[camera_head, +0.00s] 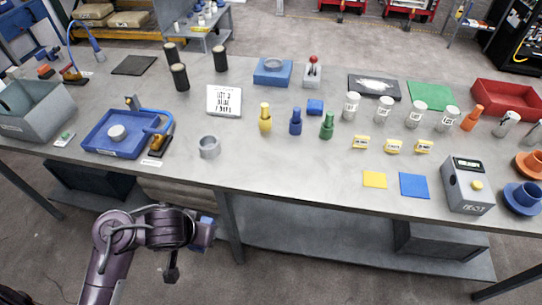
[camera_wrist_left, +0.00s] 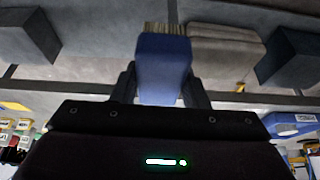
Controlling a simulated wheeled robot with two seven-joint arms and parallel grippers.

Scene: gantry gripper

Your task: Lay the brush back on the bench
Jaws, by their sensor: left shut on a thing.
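My left gripper (camera_head: 203,233) is shut on the brush (camera_wrist_left: 163,70) in the left wrist view. The brush has a blue body and pale bristles at its far end. Only a small blue part of the brush (camera_head: 208,220) shows in the head view; my gripper hides the rest. Gripper and brush are in front of the bench (camera_head: 270,165), off its front edge and apart from the bench top. The gripper's fingers (camera_wrist_left: 160,88) sit on both sides of the brush in the left wrist view. My right gripper is not in view.
Near the front edge stand a blue tray (camera_head: 95,145) with a white round thing in it, and a grey cup (camera_head: 209,147).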

